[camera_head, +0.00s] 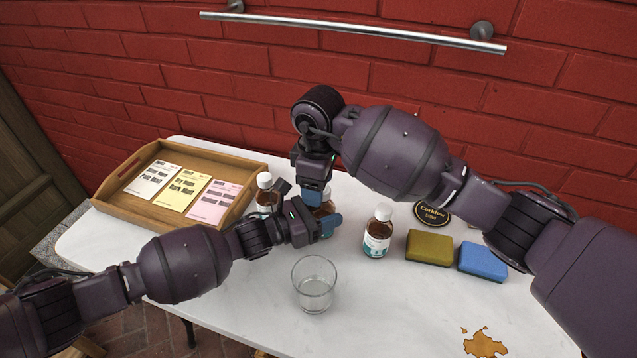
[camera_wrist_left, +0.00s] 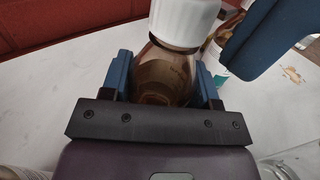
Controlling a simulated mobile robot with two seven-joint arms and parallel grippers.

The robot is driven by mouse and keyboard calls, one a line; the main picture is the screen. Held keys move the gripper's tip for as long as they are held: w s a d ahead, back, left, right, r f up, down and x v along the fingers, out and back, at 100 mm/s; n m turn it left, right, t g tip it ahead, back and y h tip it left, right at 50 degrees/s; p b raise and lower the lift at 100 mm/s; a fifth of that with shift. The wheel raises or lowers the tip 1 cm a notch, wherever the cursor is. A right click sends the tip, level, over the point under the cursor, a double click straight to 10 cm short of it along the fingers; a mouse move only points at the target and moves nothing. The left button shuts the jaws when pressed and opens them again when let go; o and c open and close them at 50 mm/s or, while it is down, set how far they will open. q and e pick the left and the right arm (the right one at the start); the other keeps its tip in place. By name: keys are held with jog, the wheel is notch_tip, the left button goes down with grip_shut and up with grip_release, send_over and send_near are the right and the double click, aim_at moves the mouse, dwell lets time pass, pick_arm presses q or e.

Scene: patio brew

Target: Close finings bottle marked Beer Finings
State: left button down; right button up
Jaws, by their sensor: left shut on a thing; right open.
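A brown glass bottle (camera_wrist_left: 165,80) with a white cap (camera_wrist_left: 187,18) on its top stands between my left gripper's blue fingers in the left wrist view. In the head view this bottle (camera_head: 327,207) is mostly hidden by both grippers. My left gripper (camera_head: 322,222) is shut on its body. My right gripper (camera_head: 314,190) points down close to the bottle's top, open; one of its blue fingers shows beside the cap in the wrist view, apart from it. I cannot read this bottle's label, nor tell how tight the cap is.
Similar white-capped bottles stand left (camera_head: 267,193) and right (camera_head: 378,232). A clear glass (camera_head: 314,284) is in front. A yellow sponge (camera_head: 429,248), a blue sponge (camera_head: 483,263) and a black round sign (camera_head: 432,214) are right. A wooden tray (camera_head: 135,207) holds cards. A brown spill (camera_head: 485,343) lies front right.

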pick_arm(q)
jog(key=shift+a, duration=0.1)
pick_arm(e)
jog(key=shift+d+r, duration=0.1)
jog(key=shift+r, duration=2.1)
jog(key=shift+c, duration=0.4)
